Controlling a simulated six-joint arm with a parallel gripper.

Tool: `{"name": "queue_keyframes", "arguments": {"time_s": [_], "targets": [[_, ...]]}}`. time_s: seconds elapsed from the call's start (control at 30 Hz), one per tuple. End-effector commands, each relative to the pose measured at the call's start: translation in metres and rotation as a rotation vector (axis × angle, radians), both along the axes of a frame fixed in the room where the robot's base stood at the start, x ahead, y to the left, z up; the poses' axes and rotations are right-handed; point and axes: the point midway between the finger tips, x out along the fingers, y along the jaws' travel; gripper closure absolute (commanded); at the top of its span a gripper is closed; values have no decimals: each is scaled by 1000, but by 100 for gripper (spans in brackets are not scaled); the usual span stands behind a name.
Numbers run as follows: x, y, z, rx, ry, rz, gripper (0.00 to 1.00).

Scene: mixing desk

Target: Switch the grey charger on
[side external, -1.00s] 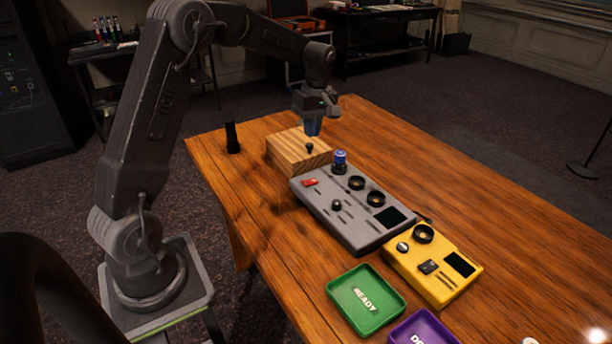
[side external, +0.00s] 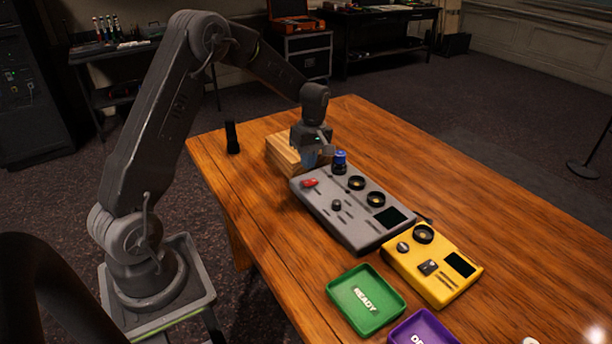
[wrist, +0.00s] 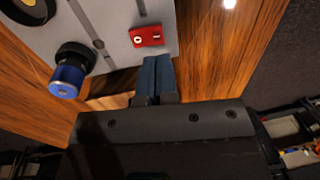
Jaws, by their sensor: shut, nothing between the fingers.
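The grey charger (side external: 322,205) lies on the wooden table, with two empty-looking round black sockets, a dark screen and a black knob. Its red rocker switch (side external: 310,183) is at the end nearest my arm; the wrist view shows this switch (wrist: 146,36) with white marks. A blue battery (side external: 340,157) stands upright in a socket at the charger's far corner, also in the wrist view (wrist: 66,82). My gripper (side external: 312,163) is shut and empty, its blue fingers (wrist: 157,60) just short of the switch in the wrist view. I cannot tell whether they touch the charger.
A wooden block (side external: 280,158) sits behind my gripper, partly hidden. A yellow charger (side external: 433,283) stands right of the grey one. A green READY tray (side external: 345,319) and a purple tray (side external: 402,328) lie in front. A black upright object (side external: 232,138) stands at the left edge.

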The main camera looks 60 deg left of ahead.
Motion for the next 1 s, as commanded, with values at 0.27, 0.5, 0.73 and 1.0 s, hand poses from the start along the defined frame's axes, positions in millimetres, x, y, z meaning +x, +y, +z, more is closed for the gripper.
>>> {"name": "queue_keyframes", "arguments": {"time_s": [0.27,0.5,0.73,1.0], "targets": [[-5,0,-41,-1,1,0,100],[-6,0,-50,0,-1,0,100],[-6,0,-50,0,-1,0,100],[-9,0,-56,-1,2,-1,100]]}}
